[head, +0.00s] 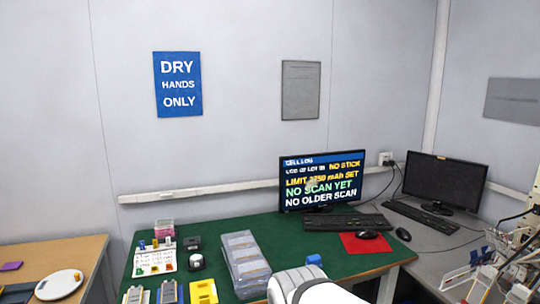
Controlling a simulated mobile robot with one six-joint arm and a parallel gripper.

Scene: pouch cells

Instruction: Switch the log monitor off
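The log monitor (322,181) stands at the back right of the green-topped table (285,245). Its screen is lit with lines such as "NO STICK", "LIMIT 1250 mAh SET", "NO SCAN YET" and "NO OLDER SCAN"; the top line seems to read "CELL LOG". I cannot make out a power button on it at this size. My gripper is not in the picture.
A dark second monitor (446,181) stands right. Clear trays (244,262) and small items crowd the table's left. A wall socket (385,158) has cables.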

